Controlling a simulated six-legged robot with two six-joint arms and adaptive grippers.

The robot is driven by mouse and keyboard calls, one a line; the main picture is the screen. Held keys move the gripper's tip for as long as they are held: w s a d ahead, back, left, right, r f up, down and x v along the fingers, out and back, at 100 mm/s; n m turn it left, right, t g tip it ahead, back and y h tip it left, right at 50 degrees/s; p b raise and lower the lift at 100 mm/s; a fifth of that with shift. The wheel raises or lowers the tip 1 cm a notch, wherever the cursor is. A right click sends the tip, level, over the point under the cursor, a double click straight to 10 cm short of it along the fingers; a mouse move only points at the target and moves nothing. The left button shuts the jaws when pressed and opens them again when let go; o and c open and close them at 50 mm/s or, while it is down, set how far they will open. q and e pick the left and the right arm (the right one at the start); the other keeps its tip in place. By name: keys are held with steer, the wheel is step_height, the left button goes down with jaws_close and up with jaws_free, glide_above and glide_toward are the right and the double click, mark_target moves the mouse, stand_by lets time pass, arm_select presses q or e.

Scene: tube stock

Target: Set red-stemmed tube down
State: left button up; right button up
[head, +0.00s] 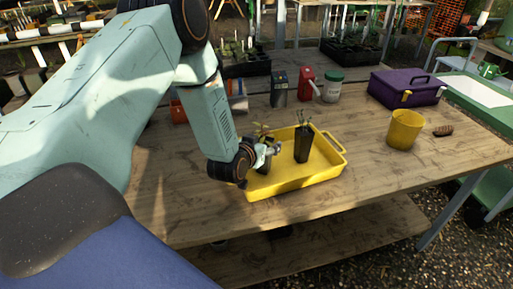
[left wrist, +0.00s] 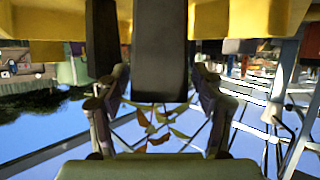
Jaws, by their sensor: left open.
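The red-stemmed tube is a black pot (head: 265,166) with a small leafy plant. It stands in the yellow tray (head: 325,175) near its left end, partly hidden by my left gripper (head: 265,148). In the left wrist view, which is upside down, its dark pot (left wrist: 160,50) lies between the two fingers of my left gripper (left wrist: 160,98), and reddish-green leaves (left wrist: 158,128) show below it. The fingers are open, with a gap on each side of the pot. A second black tube (head: 302,146) with a plant stands upright in the tray, to the right. My right gripper is not in view.
A yellow pot (head: 404,130), a brown cone-like thing (head: 443,131) and a purple box (head: 407,90) are on the right of the wooden table (head: 390,170). A dark can (head: 279,88), a red can (head: 306,83) and a white tub (head: 331,88) stand behind the tray.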

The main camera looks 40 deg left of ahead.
arm_select(q)
steer(key=p+v, duration=0.2)
steer(key=v, duration=1)
steer(key=s+d+f+g+h, duration=0.1)
steer(key=s+d+f+g, duration=0.1)
steer(key=s+f, duration=0.2)
steer(key=s+d+f+m+g, duration=0.1)
steer(key=s+d+f+g, duration=0.1)
steer(key=s+d+f, duration=0.1)
steer(key=s+d+f+g+h, duration=0.1)
steer(key=s+d+f+g, duration=0.1)
steer(key=s+d+f, duration=0.1)
steer(key=shift+s+f+m+h, duration=0.3)
steer(key=shift+s+f, duration=0.5)
steer(key=shift+f, duration=0.3)
steer(key=s+d+f+g, duration=0.1)
steer(key=s+f+g, duration=0.1)
steer(key=s, duration=0.7)
steer(key=s+d+f+g, duration=0.2)
steer(key=s+g, duration=0.3)
steer(key=s, duration=0.4)
steer(key=shift+f, duration=0.7)
